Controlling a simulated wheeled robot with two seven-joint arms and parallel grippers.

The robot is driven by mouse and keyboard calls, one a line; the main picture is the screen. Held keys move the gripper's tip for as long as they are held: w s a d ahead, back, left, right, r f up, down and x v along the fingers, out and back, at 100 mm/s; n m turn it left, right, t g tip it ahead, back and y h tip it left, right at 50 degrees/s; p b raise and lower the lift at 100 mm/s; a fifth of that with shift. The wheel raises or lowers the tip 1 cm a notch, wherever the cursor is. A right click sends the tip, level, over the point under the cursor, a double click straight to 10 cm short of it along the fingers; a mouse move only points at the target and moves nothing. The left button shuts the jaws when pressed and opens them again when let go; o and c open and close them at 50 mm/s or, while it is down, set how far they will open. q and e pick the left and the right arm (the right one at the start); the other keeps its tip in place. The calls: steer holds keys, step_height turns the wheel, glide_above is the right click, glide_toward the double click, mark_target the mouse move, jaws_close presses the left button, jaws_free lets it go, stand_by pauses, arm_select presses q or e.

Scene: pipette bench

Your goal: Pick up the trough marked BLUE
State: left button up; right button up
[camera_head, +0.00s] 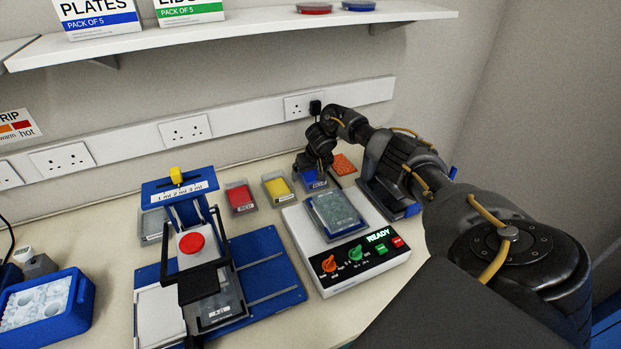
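The trough marked BLUE (312,181) stands at the back of the bench, right of the yellow trough. It is a small clear-walled box with blue contents and a label on its front. My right arm comes in from the right, and my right gripper (317,163) points down at the back of this trough, over or against its rear edge. The fingertips are small, dark and partly hidden, so I cannot tell whether they touch the trough or are closed on it. My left gripper is not in view.
Left of it stand a yellow trough (277,187) and a red trough (240,197). An orange rack (343,165) is close on its right. A white READY machine (345,279) holding a plate stands in front. A blue pipetting stand (265,246) is at left, with a shelf (240,29) above.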

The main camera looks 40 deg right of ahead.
mark_target(310, 178)
steer(key=c, duration=0.9)
steer(key=shift+r+b, duration=0.2)
steer(key=shift+b, duration=0.35)
step_height(310, 178, up, 3)
steer(key=shift+w+f, duration=0.15)
steer(key=v, duration=0.3)
steer(key=shift+s, duration=0.45)
steer(key=s+r+p, duration=0.1)
steer(key=s+r, duration=0.1)
steer(key=s, duration=0.2)
steer(key=s+a+r+p, duration=0.1)
steer(key=s+r+p, duration=0.1)
steer(key=s+r, duration=0.1)
steer(key=s+a+r+p, duration=0.1)
steer(key=s+r, duration=0.1)
steer(key=s, duration=0.3)
steer(key=shift+r, duration=0.35)
